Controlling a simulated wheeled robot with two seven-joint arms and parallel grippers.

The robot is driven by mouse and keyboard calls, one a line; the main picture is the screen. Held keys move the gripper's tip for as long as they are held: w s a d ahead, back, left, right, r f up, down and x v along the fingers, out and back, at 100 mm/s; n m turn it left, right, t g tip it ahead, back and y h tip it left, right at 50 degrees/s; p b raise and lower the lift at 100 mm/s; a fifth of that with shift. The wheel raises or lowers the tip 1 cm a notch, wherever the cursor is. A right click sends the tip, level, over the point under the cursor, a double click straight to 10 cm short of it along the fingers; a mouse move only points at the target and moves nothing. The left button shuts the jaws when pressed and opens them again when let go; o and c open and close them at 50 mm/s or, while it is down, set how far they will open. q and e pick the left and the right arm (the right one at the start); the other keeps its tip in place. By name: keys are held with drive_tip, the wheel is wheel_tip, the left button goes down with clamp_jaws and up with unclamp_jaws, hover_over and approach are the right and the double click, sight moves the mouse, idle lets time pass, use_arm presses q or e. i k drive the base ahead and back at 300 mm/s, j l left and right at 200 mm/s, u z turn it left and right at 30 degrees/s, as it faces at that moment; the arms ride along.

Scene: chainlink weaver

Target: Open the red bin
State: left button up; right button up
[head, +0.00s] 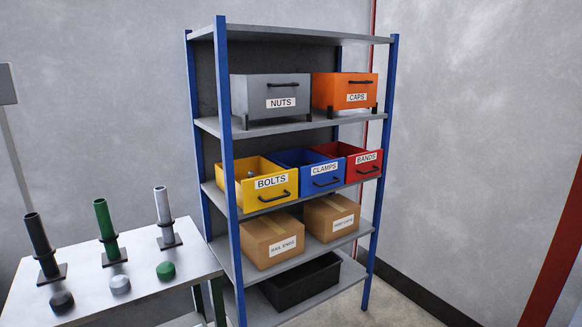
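The red bin (364,168) is labelled BANDS and has a dark handle on its front. It sits at the right end of a middle shelf (290,202), just right of the blue CLAMPS bin (317,181). Its front is close to the shelf's front edge. Its top looks uncovered and part of its red inside shows, but I cannot make out any contents. The right rack post stands beside it. Neither of my grippers is in view.
The yellow BOLTS bin (271,192) stands left on the same shelf. Grey NUTS (276,89) and orange CAPS (338,93) bins are above; cartons (268,238) and a black tray (302,282) below. A table (140,285) holding upright tubes stands at left.

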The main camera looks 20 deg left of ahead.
sight(361, 164)
drive_tip(key=u, duration=0.25)
drive_tip(key=i+l, duration=0.15)
drive_tip(key=i, duration=0.35)
drive_tip(key=i+l, duration=0.15)
drive_tip(key=i, duration=0.3)
drive_tip(key=z, duration=0.05)
